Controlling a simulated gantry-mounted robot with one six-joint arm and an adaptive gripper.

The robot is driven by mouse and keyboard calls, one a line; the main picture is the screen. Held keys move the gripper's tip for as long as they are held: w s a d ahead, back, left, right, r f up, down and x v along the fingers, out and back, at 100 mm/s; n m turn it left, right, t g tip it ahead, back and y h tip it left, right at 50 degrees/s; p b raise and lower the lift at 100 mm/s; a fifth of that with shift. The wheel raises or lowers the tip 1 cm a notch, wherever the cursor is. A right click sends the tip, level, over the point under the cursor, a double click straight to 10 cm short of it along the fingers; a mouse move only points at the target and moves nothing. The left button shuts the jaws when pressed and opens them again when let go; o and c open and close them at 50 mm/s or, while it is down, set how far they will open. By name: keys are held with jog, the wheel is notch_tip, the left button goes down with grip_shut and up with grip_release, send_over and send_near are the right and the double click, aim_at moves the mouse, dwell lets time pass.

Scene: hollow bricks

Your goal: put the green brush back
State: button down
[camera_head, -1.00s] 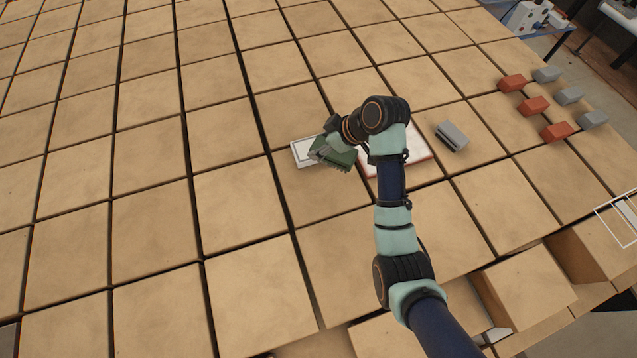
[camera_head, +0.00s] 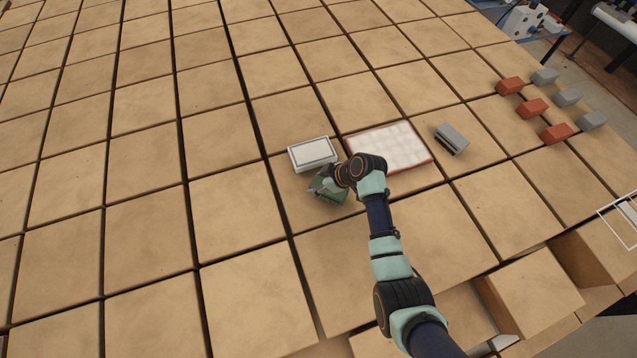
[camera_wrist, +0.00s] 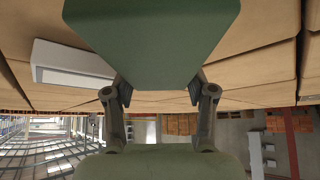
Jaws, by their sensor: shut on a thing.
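The green brush (camera_head: 328,189) is in my gripper (camera_head: 332,177), just in front of a white tray and over a tan block top. In the wrist view the green brush (camera_wrist: 150,40) fills the upper middle. My gripper (camera_wrist: 160,92) is shut on it there, one finger at each side. In the head view my wrist hides part of the brush, and I cannot tell whether its underside touches the block. The white rectangular tray (camera_head: 311,153) with a grey inner outline lies behind the brush. It also shows in the wrist view (camera_wrist: 70,65).
A white padded sheet with a red edge (camera_head: 392,148) lies right of the tray. A grey brush-like block (camera_head: 451,138) stands further right. Several red bricks (camera_head: 532,108) and grey bricks (camera_head: 567,97) sit at the far right. The block tops on the left are bare.

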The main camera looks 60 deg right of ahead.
jog(key=shift+f, duration=0.1)
jog(key=shift+c, duration=1.9)
grip_release()
jog(key=shift+r, duration=0.4)
jog(key=p+v, duration=0.2)
jog(key=v, duration=0.9)
jog(key=shift+s+r, duration=0.2)
jog(key=shift+s, duration=0.1)
